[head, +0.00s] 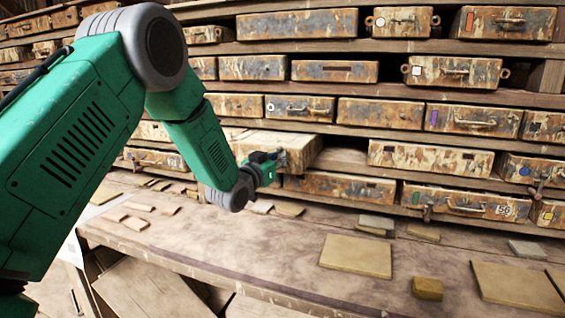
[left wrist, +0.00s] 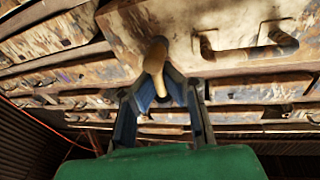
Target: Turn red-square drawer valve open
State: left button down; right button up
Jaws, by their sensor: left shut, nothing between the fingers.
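My left gripper (head: 265,167) is at the front of a weathered drawer (head: 285,141) that sticks out from the shelf in the middle of the head view. Its fingers also show in the left wrist view (left wrist: 160,98), shut with nothing gripped. A tan, rounded valve lever (left wrist: 155,62) stands out from the drawer front right at the fingers; whether they touch it I cannot tell. A dark bent handle (left wrist: 248,45) is on the same front, to the right. I cannot make out a red square on this drawer. My right gripper is not in view.
Rows of worn drawers fill the shelves; one at the upper right has an orange-red mark (head: 469,22). The wooden bench (head: 290,255) below holds flat tiles (head: 356,256) and a small block (head: 427,289). An open gap lies right of the protruding drawer.

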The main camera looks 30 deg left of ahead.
pick_arm(q)
jog(key=shift+a+r+n, duration=0.15)
jog(key=shift+n, duration=0.45)
jog(key=c, duration=1.6)
grip_release()
jog(key=shift+s, duration=0.15)
jog(key=shift+c, duration=0.2)
jog(key=shift+a, duration=0.1)
jog(key=shift+s, duration=0.15)
jog(key=s+f, duration=0.1)
jog(key=s, duration=1)
jog(key=shift+s+d+f, duration=0.2)
jog(key=shift+s+f, duration=0.1)
jog(key=shift+f, duration=0.1)
jog(key=shift+f, duration=0.1)
